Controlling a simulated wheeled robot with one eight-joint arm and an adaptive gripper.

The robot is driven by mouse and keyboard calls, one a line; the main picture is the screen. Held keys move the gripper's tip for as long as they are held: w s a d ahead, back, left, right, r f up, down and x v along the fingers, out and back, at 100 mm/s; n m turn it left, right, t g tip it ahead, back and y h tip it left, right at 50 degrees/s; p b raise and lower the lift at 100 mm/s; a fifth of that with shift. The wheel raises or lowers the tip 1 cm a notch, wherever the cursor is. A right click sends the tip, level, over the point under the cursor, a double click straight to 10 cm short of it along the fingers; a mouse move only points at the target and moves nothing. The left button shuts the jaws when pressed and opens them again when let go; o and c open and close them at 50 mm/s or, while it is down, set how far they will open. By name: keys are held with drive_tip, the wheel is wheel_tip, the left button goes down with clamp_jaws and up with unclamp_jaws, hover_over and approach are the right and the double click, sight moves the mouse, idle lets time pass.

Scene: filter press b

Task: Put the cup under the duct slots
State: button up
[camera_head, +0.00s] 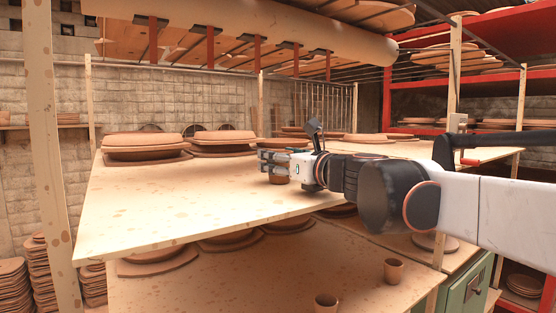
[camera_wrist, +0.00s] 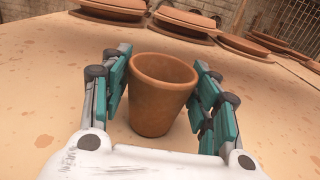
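A brown clay cup (camera_wrist: 160,98) stands upright on the upper board in the wrist view, between the two teal-padded fingers of my gripper (camera_wrist: 163,82). The fingers are spread on either side of it, and a narrow gap shows at the left. I cannot tell whether the right pads touch. In the head view my gripper (camera_head: 268,161) is low over the middle of the board, and only a small part of the cup (camera_head: 279,180) shows beneath it. The wide tan duct (camera_head: 260,20) runs overhead, with several dark brackets and red strips along its underside.
The board (camera_head: 180,205) is bare at its front left. Stacked clay plates (camera_head: 145,143) line its back edge. Two more cups stand on the lower board, one on the right (camera_head: 393,270) and one nearer (camera_head: 326,303). A wooden post (camera_head: 48,150) rises at left.

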drive_tip(key=o, duration=0.3)
drive_tip(key=shift+r, duration=0.2)
drive_tip(key=shift+s+d+f, duration=0.1)
drive_tip(key=shift+s+d, duration=0.15)
drive_tip(key=b+v, duration=0.2)
drive_tip(key=v, duration=0.9)
drive_tip(key=shift+s+d, duration=0.1)
drive_tip(key=shift+s, duration=0.05)
